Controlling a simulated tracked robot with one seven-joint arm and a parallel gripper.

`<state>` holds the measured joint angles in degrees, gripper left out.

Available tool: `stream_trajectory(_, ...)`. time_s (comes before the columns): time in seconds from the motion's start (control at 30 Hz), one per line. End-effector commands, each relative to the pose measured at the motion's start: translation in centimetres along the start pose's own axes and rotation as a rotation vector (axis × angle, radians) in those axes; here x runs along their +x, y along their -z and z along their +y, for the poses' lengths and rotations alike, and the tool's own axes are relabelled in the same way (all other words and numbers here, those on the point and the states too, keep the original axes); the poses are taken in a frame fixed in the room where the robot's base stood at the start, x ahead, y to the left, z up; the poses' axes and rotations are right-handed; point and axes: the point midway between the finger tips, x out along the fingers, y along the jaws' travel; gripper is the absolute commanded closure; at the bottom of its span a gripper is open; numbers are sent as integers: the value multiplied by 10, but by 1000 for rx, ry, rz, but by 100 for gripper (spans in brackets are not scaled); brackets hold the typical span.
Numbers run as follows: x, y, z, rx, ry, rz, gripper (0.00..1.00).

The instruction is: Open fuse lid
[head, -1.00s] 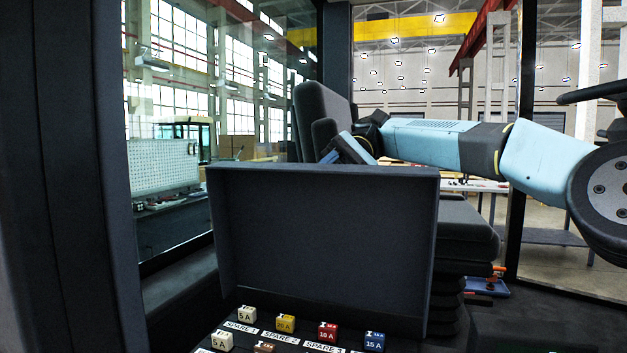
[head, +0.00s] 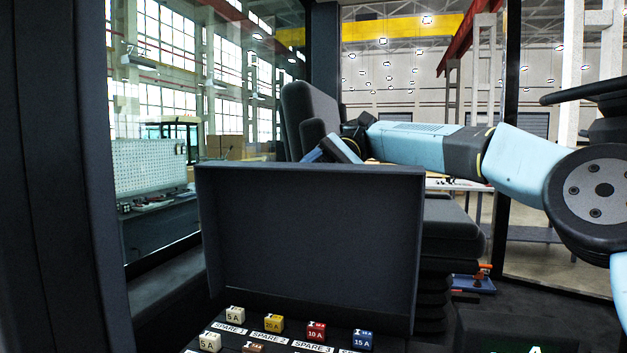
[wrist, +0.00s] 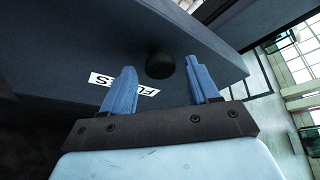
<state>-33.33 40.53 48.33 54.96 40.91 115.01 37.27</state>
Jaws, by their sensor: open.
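The fuse lid (head: 310,240) is a dark, shallow, box-like cover. It stands raised, roughly upright, with its hollow inner side facing the head view. Below it, the fuse box lies uncovered. In the wrist view, the lid's outer face (wrist: 60,40) shows a white "FUSES" label (wrist: 110,81) and a round black knob (wrist: 159,66). My gripper (wrist: 160,78) has blue fingers spread apart, with the knob between and just beyond their tips; contact is not clear. In the head view, my gripper is behind the lid's top edge, with its fingertips hidden.
Coloured fuses, including a red one (head: 316,332) and a blue one (head: 362,341), sit in labelled spare rows below the lid. A dark seat (head: 455,230) stands behind and right of the lid. A cab pillar (head: 60,180) and glass are at left.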

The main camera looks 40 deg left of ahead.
Motion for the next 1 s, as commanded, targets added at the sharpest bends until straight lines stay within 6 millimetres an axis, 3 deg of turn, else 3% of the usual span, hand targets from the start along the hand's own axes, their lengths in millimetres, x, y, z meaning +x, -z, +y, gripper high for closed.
stream_trajectory(0.43,-10,-18,-21,-3,3,0,40)
stream_trajectory(0.87,1,-95,-46,-1,0,2,40)
stream_trajectory(1.0,11,-115,-45,2,-1,2,40)
